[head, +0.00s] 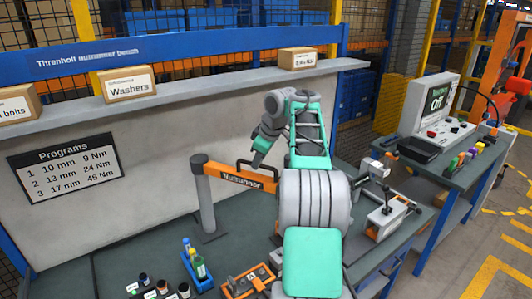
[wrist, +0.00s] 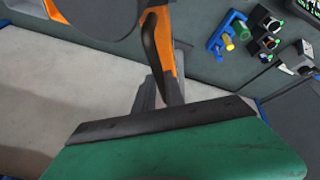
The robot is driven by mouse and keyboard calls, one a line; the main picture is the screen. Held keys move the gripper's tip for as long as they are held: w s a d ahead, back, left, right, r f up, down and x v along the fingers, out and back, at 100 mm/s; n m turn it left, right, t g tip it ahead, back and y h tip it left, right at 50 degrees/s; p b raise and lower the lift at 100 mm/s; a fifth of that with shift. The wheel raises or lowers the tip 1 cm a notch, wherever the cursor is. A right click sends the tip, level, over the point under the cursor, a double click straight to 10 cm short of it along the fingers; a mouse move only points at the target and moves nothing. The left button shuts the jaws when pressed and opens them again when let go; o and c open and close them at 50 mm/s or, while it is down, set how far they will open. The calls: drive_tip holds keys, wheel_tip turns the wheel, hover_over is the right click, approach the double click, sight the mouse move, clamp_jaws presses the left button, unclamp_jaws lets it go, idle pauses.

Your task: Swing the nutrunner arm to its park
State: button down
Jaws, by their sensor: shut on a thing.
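The nutrunner arm (head: 238,175) is an orange beam lettered "Nutrunner". It runs right from a grey post (head: 206,195) on the bench, and its far end is hidden behind my own arm. A dark handle (head: 242,164) stands on top of the beam. My gripper (head: 257,160) is at the right part of this handle. In the wrist view the orange beam (wrist: 168,45) and the dark handle (wrist: 152,48) run down between the grey fingers of my gripper (wrist: 162,95), which is shut on the handle. I cannot make out a marked park.
A grey fixture (head: 388,217) stands at the right. A shelf (head: 190,92) with boxes runs behind.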

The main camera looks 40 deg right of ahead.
drive_tip(key=shift+a+r, duration=0.1)
drive_tip(key=c, duration=1.4)
unclamp_jaws()
